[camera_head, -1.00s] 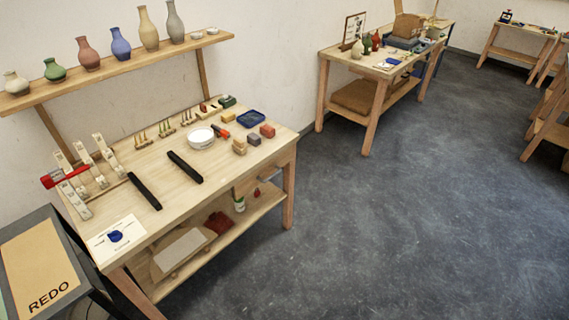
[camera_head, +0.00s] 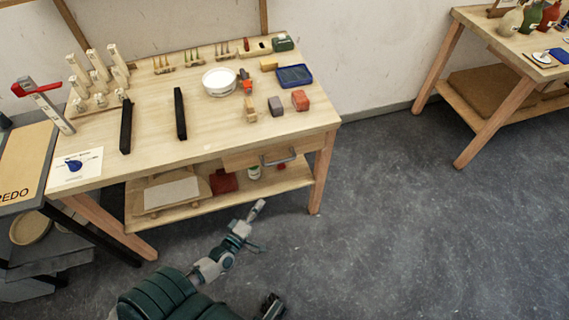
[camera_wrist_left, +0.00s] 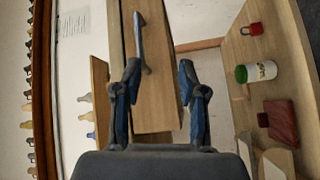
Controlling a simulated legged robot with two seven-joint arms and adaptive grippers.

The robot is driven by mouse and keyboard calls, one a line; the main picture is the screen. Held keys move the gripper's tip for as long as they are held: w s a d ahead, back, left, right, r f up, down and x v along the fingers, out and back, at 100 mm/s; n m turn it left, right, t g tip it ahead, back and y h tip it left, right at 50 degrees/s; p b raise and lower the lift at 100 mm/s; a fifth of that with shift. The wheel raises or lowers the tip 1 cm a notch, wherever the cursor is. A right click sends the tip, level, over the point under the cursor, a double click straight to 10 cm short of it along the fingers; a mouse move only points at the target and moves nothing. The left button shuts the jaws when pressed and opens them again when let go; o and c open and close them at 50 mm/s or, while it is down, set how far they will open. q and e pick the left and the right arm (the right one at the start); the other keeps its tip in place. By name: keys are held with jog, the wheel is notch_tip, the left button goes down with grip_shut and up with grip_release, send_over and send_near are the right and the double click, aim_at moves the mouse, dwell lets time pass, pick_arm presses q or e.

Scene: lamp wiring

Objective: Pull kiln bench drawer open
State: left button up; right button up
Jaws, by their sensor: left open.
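The wooden kiln bench (camera_head: 200,135) has a drawer (camera_head: 240,160) under the right part of its top, with a grey bar handle (camera_head: 278,158). The drawer looks shut. My left gripper (camera_head: 262,228) is open and empty in front of the bench, below and nearer than the handle. In the left wrist view the picture is turned sideways; the drawer front (camera_wrist_left: 158,95) and the handle (camera_wrist_left: 142,45) show beyond the open fingers (camera_wrist_left: 160,80). The handle lies nearer the left finger, and I see no contact. A dark part at the bottom edge may be my right gripper.
The lower shelf (camera_head: 290,178) holds a green-lidded jar (camera_head: 254,171) and a dark red block (camera_head: 223,181). On the bench top stand a white bowl (camera_head: 219,81), two black bars and several small blocks. A second bench (camera_head: 460,80) is at right; the floor between is clear.

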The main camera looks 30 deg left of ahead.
aim_at(280, 162)
pick_arm(q)
jog(key=w+r, duration=0.1)
jog(key=w, duration=0.4)
jog(key=w+a+r+n, duration=0.1)
jog(key=w+r, duration=0.1)
jog(key=w, duration=0.4)
jog(key=w+a+r+n+t+y+b, duration=0.1)
jog(key=w+r, duration=0.1)
jog(key=w, duration=0.4)
jog(key=shift+w+r, duration=0.1)
jog(key=shift+w, duration=0.25)
jog(key=shift+a, duration=0.15)
pick_arm(e)
jog(key=shift+t, duration=0.7)
jog(key=r, duration=0.1)
jog(key=w+r, duration=0.2)
jog(key=shift+w+a+r, duration=0.1)
jog(key=shift+w+a, duration=0.15)
pick_arm(q)
jog(key=c, duration=0.8)
grip_shut()
pick_arm(e)
jog(key=shift+d, duration=0.1)
